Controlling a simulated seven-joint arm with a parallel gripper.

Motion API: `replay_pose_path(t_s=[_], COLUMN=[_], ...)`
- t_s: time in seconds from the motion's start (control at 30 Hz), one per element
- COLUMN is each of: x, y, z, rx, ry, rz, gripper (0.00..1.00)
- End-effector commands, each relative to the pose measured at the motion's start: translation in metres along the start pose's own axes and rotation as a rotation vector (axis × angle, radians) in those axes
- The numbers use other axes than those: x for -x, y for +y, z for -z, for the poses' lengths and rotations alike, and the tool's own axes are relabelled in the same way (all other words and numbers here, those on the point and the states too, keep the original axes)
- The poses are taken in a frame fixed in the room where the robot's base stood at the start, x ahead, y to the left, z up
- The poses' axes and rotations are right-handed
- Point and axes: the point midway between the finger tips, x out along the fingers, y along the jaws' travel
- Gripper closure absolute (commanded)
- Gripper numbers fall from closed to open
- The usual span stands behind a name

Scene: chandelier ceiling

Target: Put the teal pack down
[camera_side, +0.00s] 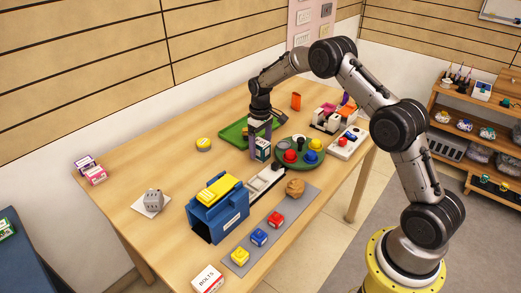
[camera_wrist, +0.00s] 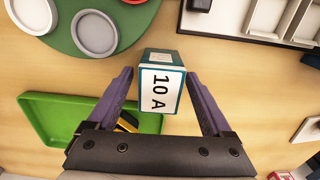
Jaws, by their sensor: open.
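The teal pack (camera_side: 262,149) is a small white and teal box on the wooden table, between the green tray and the round green board. In the wrist view the teal pack (camera_wrist: 159,85) shows a white label reading "10 A" and sits between the two purple fingers. My gripper (camera_wrist: 158,74) is open, with a finger on each side of the pack and gaps visible beside it. In the side view my gripper (camera_side: 260,136) reaches down over the pack. The pack's contact with the table is hard to make out.
The green tray (camera_side: 230,134) lies just left of the pack, and the round green board (camera_side: 297,163) with coloured pieces just right. A white compartment tray (camera_side: 263,183) and a blue box (camera_side: 217,222) stand nearer the front. Bare table lies left, around the yellow roll (camera_side: 203,144).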

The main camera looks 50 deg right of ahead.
Motion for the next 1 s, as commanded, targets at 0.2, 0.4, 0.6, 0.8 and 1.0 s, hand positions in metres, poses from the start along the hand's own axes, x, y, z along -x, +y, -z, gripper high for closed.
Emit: replay_pose_path(t_s=[0.2, 0.4, 0.6, 0.8, 1.0], x=[0.046, 0.083, 0.103, 0.110, 0.154], y=[0.000, 0.000, 0.000, -0.001, -0.019], z=[0.001, 0.001, 0.000, -0.001, -0.022], rx=[0.000, 0.000, 0.000, 0.000, 0.003], ry=[0.006, 0.004, 0.002, 0.003, 0.054], rz=[-0.001, -0.001, -0.001, -0.001, -0.012], gripper=[0.16, 0.16, 0.16, 0.16, 0.16])
